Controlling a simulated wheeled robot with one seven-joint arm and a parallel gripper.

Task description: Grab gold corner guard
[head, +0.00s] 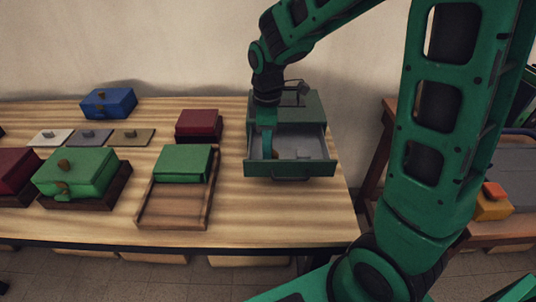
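A green metal cabinet (312,110) stands at the right end of the table with its drawer (290,170) pulled open. My gripper (268,150) points down into the left part of the drawer. A small brownish-gold piece (275,154) shows right beside the fingertips; it may be a gold corner guard, but it is too small to be sure. I cannot tell whether the fingers touch it or how far apart they are. Pale grey small pieces (302,155) lie farther right in the drawer.
A green box lies on a wooden tray (172,208) left of the drawer. A dark red box (198,124), a blue box (108,102), a larger green box (78,172) and flat swatches (90,138) are on the table. The table's front right is clear.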

